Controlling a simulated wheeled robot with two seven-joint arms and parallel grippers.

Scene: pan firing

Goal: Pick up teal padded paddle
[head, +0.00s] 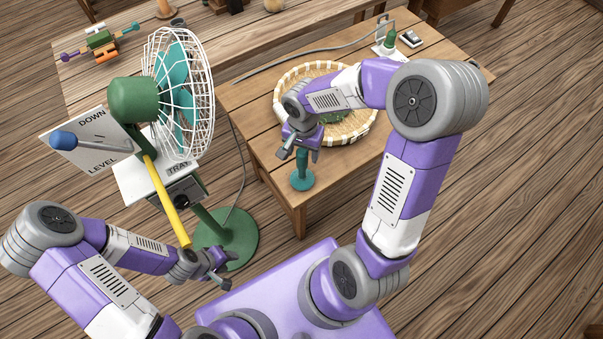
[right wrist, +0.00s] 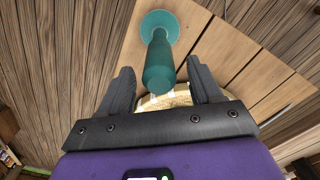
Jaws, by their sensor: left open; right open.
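The teal padded paddle (head: 301,179) stands at the near left corner of the right table (head: 262,128), its round pad down and its handle up. My right gripper (head: 299,154) is over it, with the handle top between or just below the fingers. In the right wrist view the paddle's handle (right wrist: 158,62) points toward the gap between the two spread fingers of my right gripper (right wrist: 160,86), with space on both sides. My left gripper (head: 224,270) is open and empty, low beside the fan's green base.
A woven basket (head: 368,128) sits on the right table behind my right forearm. A caged fan (head: 186,95) with a yellow lever (head: 166,200) and a sign plate (head: 88,150) stands at left. A power strip (head: 385,50) and cable lie at the table's back.

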